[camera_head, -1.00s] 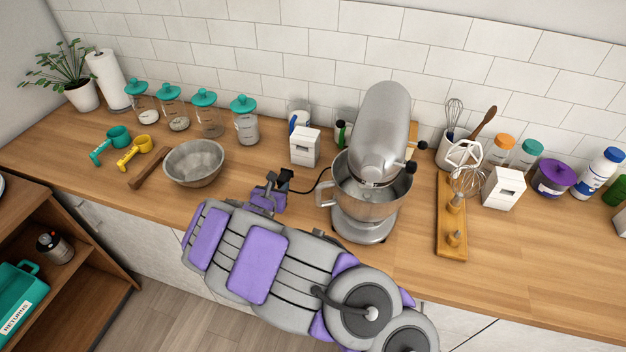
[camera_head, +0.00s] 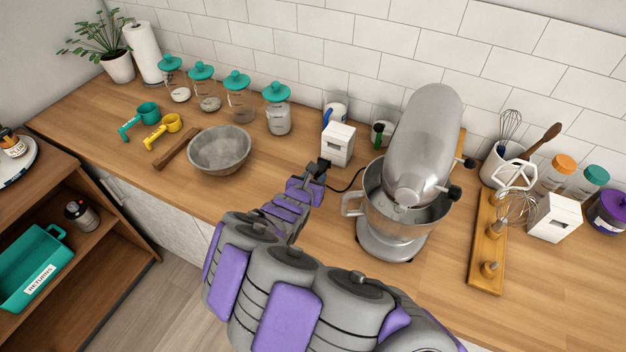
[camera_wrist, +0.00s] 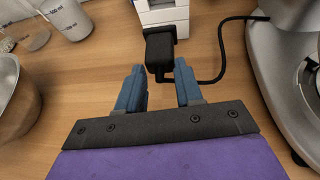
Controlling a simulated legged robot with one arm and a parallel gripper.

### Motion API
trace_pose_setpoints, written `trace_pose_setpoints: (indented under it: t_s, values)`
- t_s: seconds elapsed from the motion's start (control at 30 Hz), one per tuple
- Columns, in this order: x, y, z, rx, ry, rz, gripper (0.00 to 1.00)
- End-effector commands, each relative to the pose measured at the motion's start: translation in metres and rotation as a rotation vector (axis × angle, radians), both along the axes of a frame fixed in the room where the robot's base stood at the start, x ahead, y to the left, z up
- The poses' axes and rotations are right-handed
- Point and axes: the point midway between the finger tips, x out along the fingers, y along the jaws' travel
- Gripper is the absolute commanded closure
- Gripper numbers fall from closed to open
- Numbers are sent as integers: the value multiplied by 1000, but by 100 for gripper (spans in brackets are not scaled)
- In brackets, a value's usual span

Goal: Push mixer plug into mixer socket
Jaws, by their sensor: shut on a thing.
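The black mixer plug (camera_head: 324,162) is at my gripper's tip, and its cord runs right to the silver stand mixer (camera_head: 425,150). In the wrist view the plug (camera_wrist: 158,48) lies at the blue fingertips, its far end against the lower front of the white socket box (camera_wrist: 163,14). I cannot tell how deep it sits, as its front end is hidden. My gripper (camera_wrist: 160,72) is shut on the plug. In the head view the socket box (camera_head: 338,146) stands upright on the counter, left of the mixer, just beyond my gripper (camera_head: 317,168).
A grey bowl (camera_head: 219,149) sits left of my gripper. Lidded jars, including one teal-lidded jar (camera_head: 278,115), stand along the back. A wooden peg board (camera_head: 487,240) and a second white box (camera_head: 553,217) are right of the mixer. The front counter strip is mostly clear.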

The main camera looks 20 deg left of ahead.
Motion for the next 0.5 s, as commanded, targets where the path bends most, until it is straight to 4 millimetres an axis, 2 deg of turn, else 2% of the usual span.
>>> trace_pose_setpoints:
  t_s: [0.5]
  values:
    - [29, 1, -2, -3, 0, -1, 100]
